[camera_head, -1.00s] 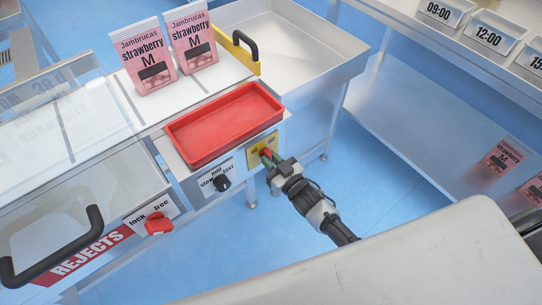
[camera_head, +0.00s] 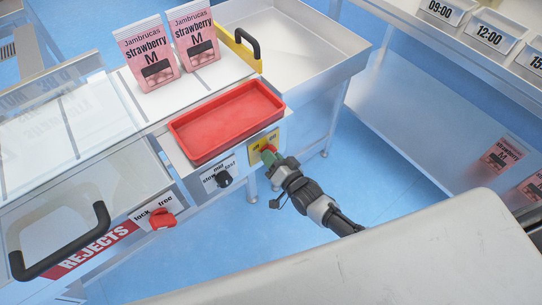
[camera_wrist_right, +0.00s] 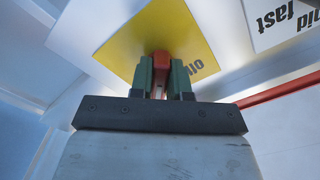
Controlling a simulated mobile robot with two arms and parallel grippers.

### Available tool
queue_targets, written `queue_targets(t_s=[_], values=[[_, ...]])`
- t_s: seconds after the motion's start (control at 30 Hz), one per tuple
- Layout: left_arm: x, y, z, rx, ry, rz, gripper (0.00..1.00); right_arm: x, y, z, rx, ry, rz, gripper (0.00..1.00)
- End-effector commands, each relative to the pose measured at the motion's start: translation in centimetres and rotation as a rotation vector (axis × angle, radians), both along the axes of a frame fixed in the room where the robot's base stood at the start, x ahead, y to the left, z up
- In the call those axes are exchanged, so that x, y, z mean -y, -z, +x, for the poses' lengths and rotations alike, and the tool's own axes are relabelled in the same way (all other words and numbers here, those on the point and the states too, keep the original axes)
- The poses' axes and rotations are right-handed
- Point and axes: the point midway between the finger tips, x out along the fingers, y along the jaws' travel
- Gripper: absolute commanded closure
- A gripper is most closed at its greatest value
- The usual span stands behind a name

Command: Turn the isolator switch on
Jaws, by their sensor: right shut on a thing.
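The isolator switch is a yellow plate (camera_head: 256,159) with a red handle (camera_head: 267,148) on the front of the machine, below the red tray. My right gripper (camera_head: 269,155), with green fingers, is at the handle. In the right wrist view the red handle (camera_wrist_right: 161,66) sits between the two green fingers (camera_wrist_right: 161,78), which are shut on it. The yellow plate (camera_wrist_right: 190,35) lies tilted behind it there, with lettering partly hidden by a finger. My left gripper is not in view.
A black speed knob (camera_head: 223,180) and a red lock/free knob (camera_head: 162,218) sit left of the switch. The red tray (camera_head: 185,127) is just above. Strawberry pouches (camera_head: 148,60) stand on the belt.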

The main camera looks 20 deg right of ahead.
Motion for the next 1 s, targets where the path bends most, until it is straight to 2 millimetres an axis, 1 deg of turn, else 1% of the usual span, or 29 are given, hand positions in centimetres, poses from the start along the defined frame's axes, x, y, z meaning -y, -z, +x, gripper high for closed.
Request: queue_targets(t_s=[0.2, 0.63, 0.67, 0.8, 0.83, 1.0], values=[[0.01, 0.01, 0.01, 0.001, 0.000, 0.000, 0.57, 0.03, 0.13, -0.09, -0.019, 0.000, 0.041, 1.00], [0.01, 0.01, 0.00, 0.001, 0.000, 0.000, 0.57, 0.01, 0.14, -0.10, -0.022, 0.000, 0.049, 1.00], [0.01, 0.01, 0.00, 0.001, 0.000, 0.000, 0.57, 0.01, 0.14, -0.10, -0.023, 0.000, 0.050, 0.81], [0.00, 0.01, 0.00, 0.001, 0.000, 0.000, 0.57, 0.00, 0.10, -0.08, -0.021, 0.000, 0.049, 0.60], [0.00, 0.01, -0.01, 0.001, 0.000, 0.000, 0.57, 0.00, 0.09, -0.07, -0.021, 0.000, 0.049, 0.57], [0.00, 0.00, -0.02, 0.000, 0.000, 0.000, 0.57, -0.01, 0.04, -0.04, -0.019, 0.000, 0.048, 0.57]])
